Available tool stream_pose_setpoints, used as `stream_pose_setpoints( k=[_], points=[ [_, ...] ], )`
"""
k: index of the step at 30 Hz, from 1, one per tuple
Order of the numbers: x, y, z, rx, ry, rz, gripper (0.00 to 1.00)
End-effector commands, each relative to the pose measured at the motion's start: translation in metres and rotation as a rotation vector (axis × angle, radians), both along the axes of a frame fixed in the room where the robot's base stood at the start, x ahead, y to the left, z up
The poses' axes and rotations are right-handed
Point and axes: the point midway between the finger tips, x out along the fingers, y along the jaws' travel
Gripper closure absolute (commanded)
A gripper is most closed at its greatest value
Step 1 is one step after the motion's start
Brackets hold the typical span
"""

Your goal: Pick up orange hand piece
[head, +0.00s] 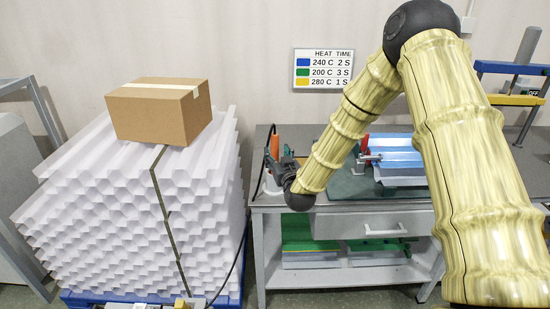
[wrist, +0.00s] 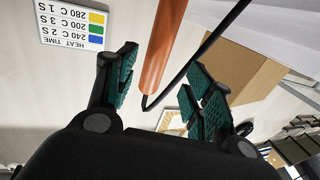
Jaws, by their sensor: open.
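The orange hand piece (head: 275,146) stands roughly upright at the left end of the workbench, and its lower part is hidden by my gripper in the head view. In the wrist view the orange hand piece (wrist: 160,48) lies between the two green-padded fingers, with a black cable at its end. My gripper (head: 281,160) is at the hand piece, coming from the right. In the wrist view my gripper (wrist: 163,68) is open, with a visible gap on each side of the hand piece. I cannot tell how deep the hand piece is between the pads.
A cardboard box (head: 160,110) sits on a stack of white corrugated sheets (head: 120,210) left of the bench. The grey workbench (head: 330,222) has a drawer and a lower shelf. A blue sheet piece (head: 395,158) lies on the bench to the right. A heat-time sign (head: 323,69) hangs behind.

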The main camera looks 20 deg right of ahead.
Motion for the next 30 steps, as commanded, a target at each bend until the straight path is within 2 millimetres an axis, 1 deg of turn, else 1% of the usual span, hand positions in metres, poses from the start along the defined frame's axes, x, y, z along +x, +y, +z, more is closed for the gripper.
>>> stream_pose_setpoints(
  k=[8, 13, 15, 18, 21, 27, 29, 30],
  points=[
    [0.017, -0.002, 0.002, 0.000, 0.001, 0.000, 0.48],
    [0.040, -0.008, 0.003, 0.000, 0.001, 0.000, 0.48],
    [0.048, -0.007, 0.002, 0.000, 0.001, 0.001, 0.48],
    [0.056, -0.008, 0.001, 0.000, 0.002, 0.001, 0.48],
    [0.060, -0.008, 0.000, 0.000, 0.001, 0.001, 0.48],
    [0.060, -0.008, 0.000, 0.000, 0.002, 0.001, 0.48],
    [0.060, -0.008, 0.000, 0.000, 0.002, 0.001, 0.57],
    [0.060, -0.008, 0.000, 0.000, 0.002, 0.001, 0.65]
  ],
)
